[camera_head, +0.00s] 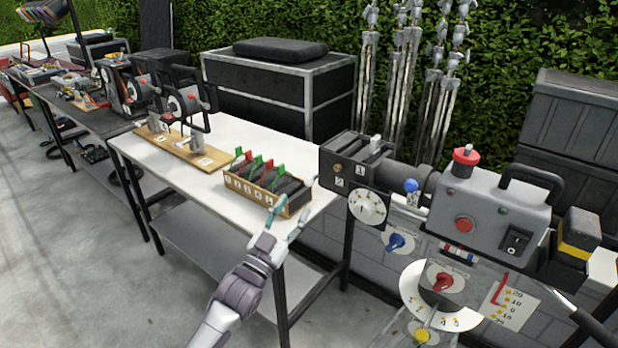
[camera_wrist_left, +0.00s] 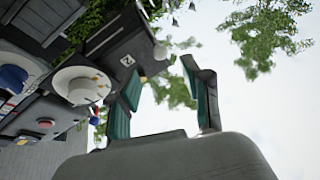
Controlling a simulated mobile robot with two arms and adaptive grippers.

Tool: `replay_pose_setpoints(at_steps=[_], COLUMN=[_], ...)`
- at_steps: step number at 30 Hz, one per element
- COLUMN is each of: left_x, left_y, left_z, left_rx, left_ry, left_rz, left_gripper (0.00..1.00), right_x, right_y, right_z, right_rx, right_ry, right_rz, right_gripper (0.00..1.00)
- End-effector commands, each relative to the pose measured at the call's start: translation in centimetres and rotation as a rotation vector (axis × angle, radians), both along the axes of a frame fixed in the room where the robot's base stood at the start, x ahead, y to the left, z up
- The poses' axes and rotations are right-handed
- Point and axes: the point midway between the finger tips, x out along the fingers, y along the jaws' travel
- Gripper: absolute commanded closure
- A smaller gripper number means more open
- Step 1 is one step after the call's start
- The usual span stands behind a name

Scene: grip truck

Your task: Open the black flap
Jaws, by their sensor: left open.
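A black box (camera_head: 355,165) with labels 1 and 2 and a white dial on its front stands at centre right. It also shows tilted in the left wrist view (camera_wrist_left: 122,50), with label 2 and a pale knob near its corner. I cannot tell for sure which part is the black flap, or whether it is open. My left gripper (camera_head: 291,210) is open and empty, low and to the left of this box, in front of the white table's right end. In the left wrist view its two teal-padded fingers (camera_wrist_left: 162,75) are spread, apart from the box.
A wooden tray (camera_head: 236,184) of black pieces with red and green tabs sits on the white table (camera_head: 190,190) close to my left gripper. A grey control unit (camera_head: 490,205) with red buttons and dials stands at right. Open floor lies at left.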

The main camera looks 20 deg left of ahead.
Motion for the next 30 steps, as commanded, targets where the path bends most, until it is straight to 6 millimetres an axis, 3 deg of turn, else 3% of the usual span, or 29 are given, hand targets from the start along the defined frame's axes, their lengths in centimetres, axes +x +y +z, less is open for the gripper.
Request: replay_pose_setpoints(at_steps=[6, 12, 25, 30], left_x=[4.3, 6.8, 7.7, 7.7], left_y=[-1.0, -1.6, -1.9, -1.8], left_z=[2.1, 2.9, 3.1, 3.1], left_rx=[0.0, 0.0, 0.0, -0.001], left_ry=[0.0, 0.001, 0.002, 0.002], left_rz=[0.001, 0.0, 0.0, 0.0], left_gripper=[0.51, 0.51, 0.51, 0.78], right_x=[0.0, 0.0, 0.0, 0.0], right_y=[-0.1, 0.2, 1.0, 0.9], right_z=[1.6, 2.1, 2.2, 2.2], right_rx=[-0.001, 0.002, 0.012, 0.011], right_ry=[0.0, 0.0, 0.0, 0.0], right_rz=[-0.001, -0.002, -0.005, -0.005], right_gripper=[0.59, 0.59, 0.59, 0.59])
